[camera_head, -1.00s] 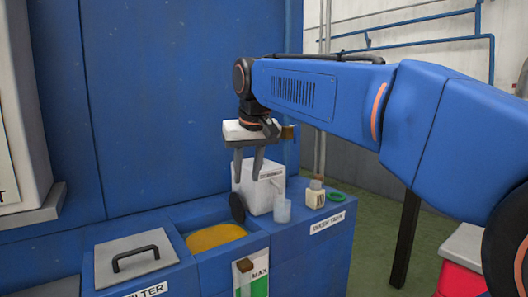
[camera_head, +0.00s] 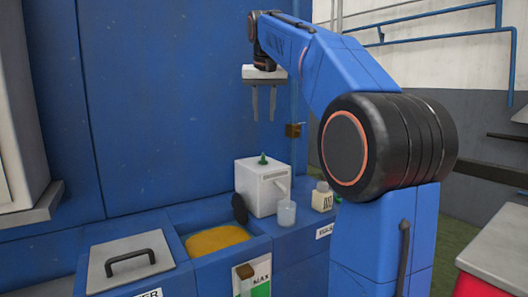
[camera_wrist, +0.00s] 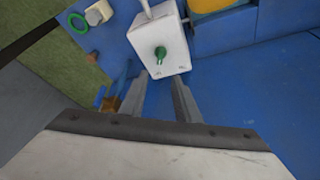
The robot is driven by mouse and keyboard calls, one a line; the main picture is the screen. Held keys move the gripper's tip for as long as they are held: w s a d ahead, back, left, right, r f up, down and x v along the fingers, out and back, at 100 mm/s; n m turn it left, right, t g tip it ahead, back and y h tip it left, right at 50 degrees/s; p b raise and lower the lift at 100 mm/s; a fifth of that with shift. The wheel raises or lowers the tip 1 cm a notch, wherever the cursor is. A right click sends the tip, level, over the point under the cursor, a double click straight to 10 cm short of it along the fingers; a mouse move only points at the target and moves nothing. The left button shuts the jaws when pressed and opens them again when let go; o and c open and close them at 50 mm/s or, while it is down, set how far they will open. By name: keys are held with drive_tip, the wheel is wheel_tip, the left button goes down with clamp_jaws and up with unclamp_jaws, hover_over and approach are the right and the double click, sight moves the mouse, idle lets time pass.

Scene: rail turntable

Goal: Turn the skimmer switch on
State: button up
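The skimmer appears to be the white box (camera_head: 262,186) on the blue tank top, beside an open bay of yellow-orange liquid (camera_head: 216,239). A small green switch knob (camera_head: 263,160) stands on its top; in the wrist view the knob (camera_wrist: 160,52) shows with small marks near the box's edge, too small to read. My gripper (camera_head: 263,119) hangs above the box, fingers pointing down, apart and empty. In the wrist view the fingers (camera_wrist: 163,84) reach toward the box's near edge, the knob lying beyond their tips. A dark disc (camera_head: 239,208) stands at the box's left side.
A brown block on a post (camera_head: 293,130) is right of my gripper. A lidded hatch (camera_head: 130,260) lies front left. A blue wall rises behind.

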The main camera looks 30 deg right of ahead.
sight(263, 155)
drive_tip(key=x, duration=1.5)
drive_tip(key=shift+f, duration=0.3)
clamp_jaws()
